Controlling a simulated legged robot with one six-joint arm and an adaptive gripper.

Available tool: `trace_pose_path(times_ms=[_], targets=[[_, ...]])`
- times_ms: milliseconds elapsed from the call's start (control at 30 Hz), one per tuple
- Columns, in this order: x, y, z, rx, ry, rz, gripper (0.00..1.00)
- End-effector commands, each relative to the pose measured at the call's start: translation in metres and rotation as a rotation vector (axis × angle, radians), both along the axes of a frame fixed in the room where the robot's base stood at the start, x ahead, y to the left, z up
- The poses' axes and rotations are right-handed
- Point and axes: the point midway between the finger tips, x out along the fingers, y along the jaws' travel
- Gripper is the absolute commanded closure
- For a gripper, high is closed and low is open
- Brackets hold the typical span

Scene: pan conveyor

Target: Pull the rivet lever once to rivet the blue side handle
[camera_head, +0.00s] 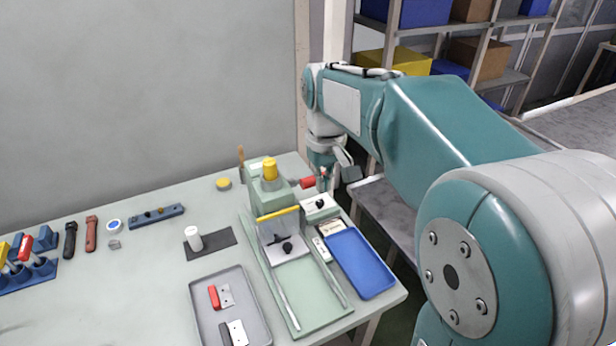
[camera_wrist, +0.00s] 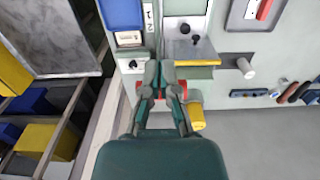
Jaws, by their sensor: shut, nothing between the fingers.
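The green rivet press (camera_head: 268,192) stands at the back right of the table, with a yellow cap (camera_head: 270,169) on top. Its red lever knob (camera_head: 307,183) sticks out from the right side. My gripper (camera_head: 326,178) is beside the knob, its fingers partly hidden by the wrist. In the wrist view my gripper (camera_wrist: 160,68) has its fingertips together with nothing between them. The red knob (camera_wrist: 180,88) shows partly hidden behind the fingers; I cannot tell if they touch. A metal plate (camera_head: 285,248) with a black knob lies under the yellow bar. I cannot make out a blue side handle.
A blue tray (camera_head: 357,262) lies right of the press's guide rails. A grey tray (camera_head: 195,297) with red and dark handles is to the left. A white cylinder (camera_head: 194,239) stands on a dark pad. Shelves (camera_head: 510,80) stand beyond the table. The table's left middle is mostly clear.

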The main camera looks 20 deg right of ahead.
Motion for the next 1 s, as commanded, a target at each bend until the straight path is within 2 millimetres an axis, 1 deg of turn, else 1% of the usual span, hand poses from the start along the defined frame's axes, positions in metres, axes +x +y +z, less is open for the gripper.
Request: trace_pose_path(times_ms=[33,1000], targets=[[0.0,0.0,0.005,0.0,-0.002,0.0,1.0],[-0.008,-0.002,0.086,0.0,-0.001,0.0,1.0]])
